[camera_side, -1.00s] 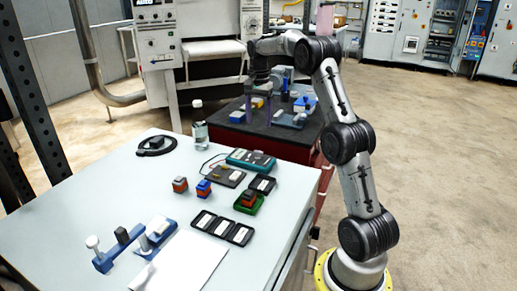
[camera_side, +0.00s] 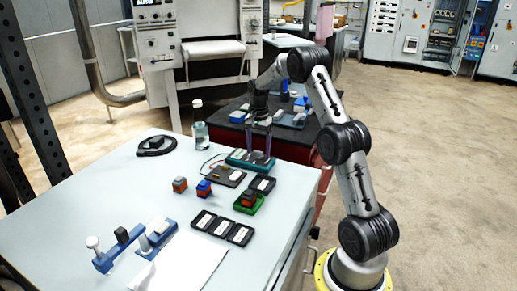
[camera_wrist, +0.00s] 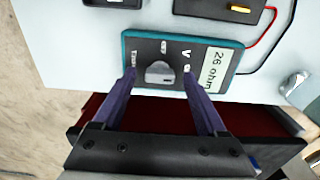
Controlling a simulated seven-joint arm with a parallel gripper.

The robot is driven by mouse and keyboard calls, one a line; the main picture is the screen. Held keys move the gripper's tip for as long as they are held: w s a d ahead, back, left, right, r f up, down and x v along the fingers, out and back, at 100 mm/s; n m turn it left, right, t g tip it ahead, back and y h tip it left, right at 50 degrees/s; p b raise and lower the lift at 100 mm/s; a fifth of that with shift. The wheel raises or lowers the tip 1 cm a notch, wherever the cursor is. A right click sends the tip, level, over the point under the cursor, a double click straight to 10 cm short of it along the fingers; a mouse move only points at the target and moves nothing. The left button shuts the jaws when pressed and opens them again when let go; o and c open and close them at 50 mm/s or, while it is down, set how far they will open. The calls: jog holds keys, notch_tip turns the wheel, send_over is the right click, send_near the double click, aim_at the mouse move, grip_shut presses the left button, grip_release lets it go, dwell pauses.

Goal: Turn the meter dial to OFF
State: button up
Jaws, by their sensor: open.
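The meter (camera_side: 250,160) is a teal-edged box with a dark face, lying on the white table near its far edge. In the wrist view the meter (camera_wrist: 228,48) shows a display (camera_wrist: 215,68) reading "26 ohm". Its grey dial (camera_wrist: 160,72) sits mid-face with small white labels around it; not all can be read. My gripper (camera_side: 258,155) points down over the meter. In the wrist view my gripper (camera_wrist: 158,78) is open, one finger on each side of the dial. I cannot tell whether the fingers touch the dial or meter.
Red and black leads (camera_wrist: 265,30) run from the meter to a dark box (camera_side: 225,177). A bottle (camera_side: 200,132), small blocks (camera_side: 204,188), a green case (camera_side: 249,203) and black trays (camera_side: 221,227) stand nearby. A dark-topped red cabinet (camera_side: 285,148) adjoins behind.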

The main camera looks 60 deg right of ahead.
jog(key=shift+c, duration=0.2)
grip_shut()
jog(key=shift+n, duration=0.4)
jog(key=n, duration=0.3)
jog(key=shift+n, duration=0.4)
jog(key=n, duration=0.4)
jog(key=shift+r, duration=0.1)
jog(key=n, duration=0.9)
jog(key=shift+n, duration=0.3)
